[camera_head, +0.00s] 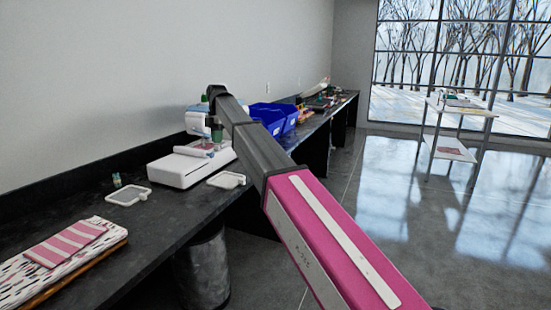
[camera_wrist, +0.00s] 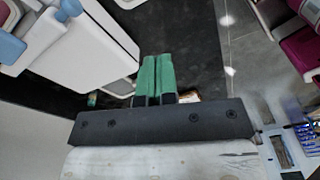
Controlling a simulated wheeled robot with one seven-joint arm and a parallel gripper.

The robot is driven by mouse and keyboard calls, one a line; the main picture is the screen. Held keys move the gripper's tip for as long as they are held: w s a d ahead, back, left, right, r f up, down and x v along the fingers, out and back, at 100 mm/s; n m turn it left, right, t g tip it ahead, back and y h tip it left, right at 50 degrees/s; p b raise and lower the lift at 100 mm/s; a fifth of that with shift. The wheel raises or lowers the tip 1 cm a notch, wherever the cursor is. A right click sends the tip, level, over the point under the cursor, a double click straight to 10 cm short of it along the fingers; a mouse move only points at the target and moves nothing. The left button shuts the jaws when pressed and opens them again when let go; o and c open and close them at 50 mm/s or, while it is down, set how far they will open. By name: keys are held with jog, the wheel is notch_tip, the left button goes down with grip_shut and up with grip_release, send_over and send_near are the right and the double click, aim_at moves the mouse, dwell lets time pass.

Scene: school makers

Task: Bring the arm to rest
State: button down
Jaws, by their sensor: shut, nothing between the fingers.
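My arm reaches from the lower right over the black counter in the head view. My gripper (camera_wrist: 157,58) shows in the wrist view with its two green fingers side by side and touching, nothing between them. In the head view the arm's far end is bent over a white machine (camera_head: 185,168) with a light blue part, and the fingertips are hard to make out there. The white machine also shows in the wrist view (camera_wrist: 95,50), left of the fingers. Dark counter surface shows around the fingertips.
The black counter (camera_head: 160,218) runs along the wall. It holds white trays (camera_head: 128,196), pink striped cloth (camera_head: 65,245), blue bins (camera_head: 270,117) and clutter farther back. A grey bin (camera_head: 205,270) stands below. A white shelf cart (camera_head: 460,108) stands by the window. The floor between is clear.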

jog(key=s+d+f+m, duration=0.4)
jog(key=d+f+m, duration=0.3)
jog(key=d+f, duration=0.6)
jog(key=s+d+f+m, duration=0.4)
jog(key=d+f+m, duration=0.3)
jog(key=d+f, duration=0.55)
jog(key=s+d+f+m+t, duration=0.1)
jog(key=s+d+f+m, duration=1.2)
jog(key=s+d+f, duration=0.4)
jog(key=shift+s+d+f+m+h, duration=0.15)
jog(key=shift+s+f+m+h, duration=0.2)
jog(key=shift+s+f, duration=0.45)
jog(key=shift+s+r, duration=0.15)
jog(key=shift+r, duration=0.05)
